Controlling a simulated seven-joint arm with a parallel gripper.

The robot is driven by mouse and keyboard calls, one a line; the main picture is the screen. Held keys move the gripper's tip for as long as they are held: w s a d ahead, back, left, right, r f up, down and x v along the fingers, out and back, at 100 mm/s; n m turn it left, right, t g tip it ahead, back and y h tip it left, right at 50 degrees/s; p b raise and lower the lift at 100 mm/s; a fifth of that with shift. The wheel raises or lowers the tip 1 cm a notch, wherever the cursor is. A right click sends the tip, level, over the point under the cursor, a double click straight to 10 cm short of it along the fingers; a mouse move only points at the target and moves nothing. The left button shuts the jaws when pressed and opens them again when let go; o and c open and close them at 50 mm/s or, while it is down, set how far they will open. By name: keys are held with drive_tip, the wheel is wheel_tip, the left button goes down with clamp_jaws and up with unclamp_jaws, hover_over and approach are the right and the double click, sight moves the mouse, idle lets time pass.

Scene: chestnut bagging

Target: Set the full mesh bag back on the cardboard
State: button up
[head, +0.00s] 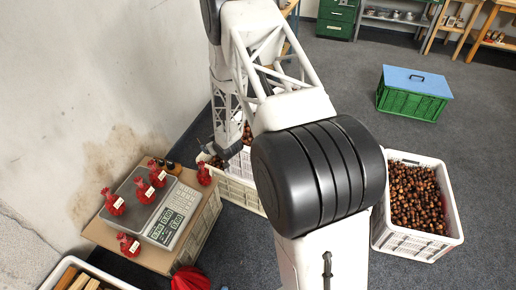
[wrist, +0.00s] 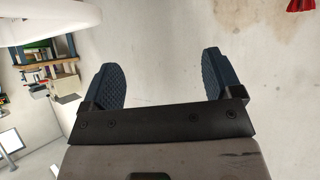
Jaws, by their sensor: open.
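Several red mesh bags with white tags are in the head view. One bag (head: 113,203) stands at the scale's left edge. Two more, one bag (head: 145,190) and another bag (head: 157,175), are by the scale's platform. A fourth bag (head: 129,245) stands on the brown cardboard (head: 100,234) in front of the scale, and a fifth bag (head: 204,174) is at the cardboard's right edge. I cannot tell which one the task means. My gripper (wrist: 162,82) is open and empty in the wrist view, facing a pale wall.
The scale (head: 172,217) fills much of the cardboard-topped stand. Small dark bottles (head: 172,167) stand behind it. A white crate of chestnuts (head: 420,246) is at right; another crate (head: 240,190) is partly behind my arm. A green box with blue lid (head: 415,88) stands on open floor.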

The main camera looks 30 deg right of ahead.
drive_tip(key=s+r+m+g+h, duration=0.1)
drive_tip(key=s+r, duration=0.4)
drive_tip(key=r, duration=0.6)
drive_tip(key=s+r+g+h, duration=0.1)
drive_tip(key=s+r, duration=0.5)
drive_tip(key=r, duration=0.4)
drive_tip(key=s+r+m+g+h, duration=0.1)
drive_tip(key=s+r, duration=0.4)
drive_tip(key=r, duration=0.6)
drive_tip(key=s+a+r+g, duration=0.1)
drive_tip(key=s+r, duration=0.4)
drive_tip(key=s, duration=0.7)
drive_tip(key=s+r+m+g, duration=0.1)
drive_tip(key=s+r, duration=0.4)
drive_tip(key=s, duration=0.8)
drive_tip(key=s+a+r+m+g, duration=0.1)
drive_tip(key=s+r+g, duration=0.2)
drive_tip(key=s, duration=1)
wheel_tip(320, 180, up, 2)
drive_tip(key=shift+a+r, duration=0.1)
drive_tip(key=shift+a, duration=0.25)
